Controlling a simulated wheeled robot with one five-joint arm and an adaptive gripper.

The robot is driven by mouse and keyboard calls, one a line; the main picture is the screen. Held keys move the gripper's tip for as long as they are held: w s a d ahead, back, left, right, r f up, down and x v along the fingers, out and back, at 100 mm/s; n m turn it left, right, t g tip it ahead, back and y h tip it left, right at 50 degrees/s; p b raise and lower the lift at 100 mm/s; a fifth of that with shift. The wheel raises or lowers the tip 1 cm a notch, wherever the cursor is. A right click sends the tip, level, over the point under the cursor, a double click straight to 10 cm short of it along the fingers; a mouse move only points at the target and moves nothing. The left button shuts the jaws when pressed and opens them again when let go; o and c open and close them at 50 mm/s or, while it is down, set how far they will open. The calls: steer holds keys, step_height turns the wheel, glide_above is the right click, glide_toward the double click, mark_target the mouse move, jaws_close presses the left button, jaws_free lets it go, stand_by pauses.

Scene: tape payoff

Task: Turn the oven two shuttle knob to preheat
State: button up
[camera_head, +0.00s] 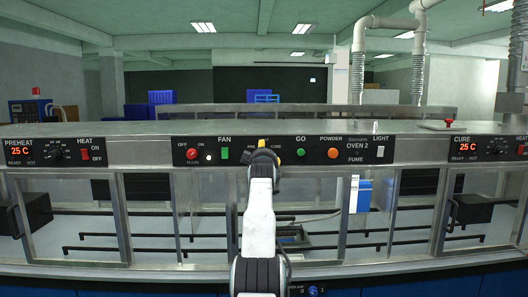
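The oven two panel (347,156) runs across the middle of the view and carries the lettering "OVEN 2". My gripper (263,155) is raised in front of this panel, between the green fan button and the green go button. A small yellow piece (262,143) shows just above my gripper; I cannot tell if it is part of the shuttle knob. The shuttle knob itself is not clearly seen, and my gripper covers that stretch of panel. My gripper is seen from behind, so its finger opening and any contact are hidden.
The panel also has a red main switch (192,154), a green fan button (225,153), a green go button (300,152) and an orange powder button (332,153). A preheat display (18,151) is at left, a cure display (467,147) at right. Glass doors are below.

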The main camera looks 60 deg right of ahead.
steer(key=shift+d, duration=0.15)
steer(key=shift+c, duration=0.3)
jaws_close()
stand_by(0.4)
